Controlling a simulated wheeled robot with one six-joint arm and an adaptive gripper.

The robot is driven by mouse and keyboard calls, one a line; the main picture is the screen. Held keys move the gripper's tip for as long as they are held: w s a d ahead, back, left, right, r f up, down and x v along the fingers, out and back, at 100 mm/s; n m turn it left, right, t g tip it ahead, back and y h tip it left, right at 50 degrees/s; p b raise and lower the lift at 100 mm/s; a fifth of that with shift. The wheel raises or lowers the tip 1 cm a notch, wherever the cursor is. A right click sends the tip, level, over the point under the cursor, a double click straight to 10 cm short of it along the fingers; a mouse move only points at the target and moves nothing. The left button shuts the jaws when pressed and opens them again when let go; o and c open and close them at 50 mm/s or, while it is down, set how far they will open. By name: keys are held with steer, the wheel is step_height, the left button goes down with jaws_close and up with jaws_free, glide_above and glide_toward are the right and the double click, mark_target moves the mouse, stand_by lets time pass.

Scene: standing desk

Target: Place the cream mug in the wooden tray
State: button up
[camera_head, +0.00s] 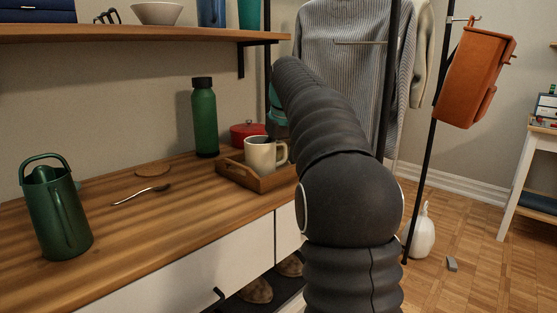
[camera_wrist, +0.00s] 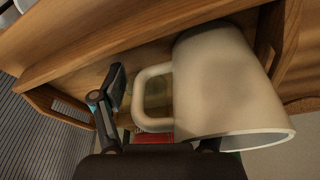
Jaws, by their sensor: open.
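The cream mug (camera_head: 265,155) stands upright inside the wooden tray (camera_head: 238,174) on the desk, its handle toward the right in the head view. In the wrist view the mug (camera_wrist: 225,80) fills the right half, with its handle toward the left, and the tray's wall (camera_wrist: 125,42) runs behind it. My gripper (camera_wrist: 160,105) is open beside the mug. One finger is clear to the left of the handle; the other is mostly hidden by the mug body. In the head view my arm hides most of the gripper. I cannot tell whether a finger touches the mug.
A red lidded pot (camera_head: 247,132) and a green bottle (camera_head: 204,118) stand behind the tray. A spoon (camera_head: 141,195), a round coaster (camera_head: 153,169) and a green watering can (camera_head: 57,210) are further left. A shelf (camera_head: 150,33) overhangs the desk. The front-middle desktop is clear.

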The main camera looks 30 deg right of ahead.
steer(key=p+v, duration=0.3)
steer(key=v, duration=0.9)
steer(key=shift+p, duration=0.35)
steer(key=s+a+f+t, duration=0.1)
steer(key=s+a+f, duration=0.3)
steer(key=s+a, duration=0.25)
steer(key=s+a+f, duration=0.4)
steer(key=s+a, duration=0.1)
steer(key=s, duration=0.3)
steer(key=s+a+f, duration=0.2)
steer(key=s+f, duration=0.5)
steer(key=f, duration=0.1)
steer(key=s+a+f+t, duration=0.1)
steer(key=s+a+f, duration=0.2)
steer(key=s+f, duration=0.5)
steer(key=shift+f, duration=0.2)
steer(key=shift+a+r, duration=0.1)
steer(key=shift+a, duration=0.05)
